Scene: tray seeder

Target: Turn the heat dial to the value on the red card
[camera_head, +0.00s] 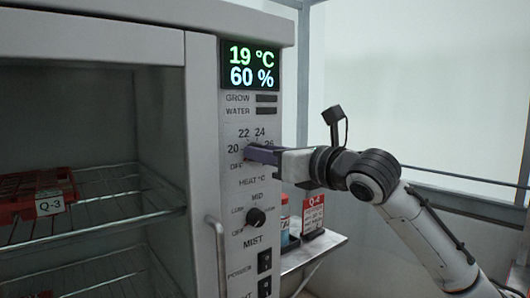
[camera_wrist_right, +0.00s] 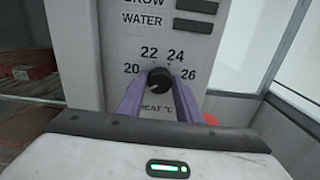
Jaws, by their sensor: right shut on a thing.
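The heat dial (camera_wrist_right: 159,78) is a round black knob on the white control panel, ringed by the marks 20, 22, 24 and 26. My right gripper (camera_wrist_right: 158,88) is shut on it, with one purple finger at each side. In the head view my right gripper (camera_head: 250,152) reaches the panel from the right and hides the dial. I cannot tell where the dial's pointer stands. The red card (camera_head: 313,213), marked Q-4, stands upright on a small shelf right of the cabinet; its smaller print is too small to read. My left gripper is not in view.
The display (camera_head: 250,65) reads 19 °C and 60 %. A mist knob (camera_head: 256,217) and switches sit below the heat dial. A vertical handle (camera_head: 214,255) stands left of them. A red tray (camera_head: 22,195) tagged Q-3 rests on a wire rack inside the cabinet.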

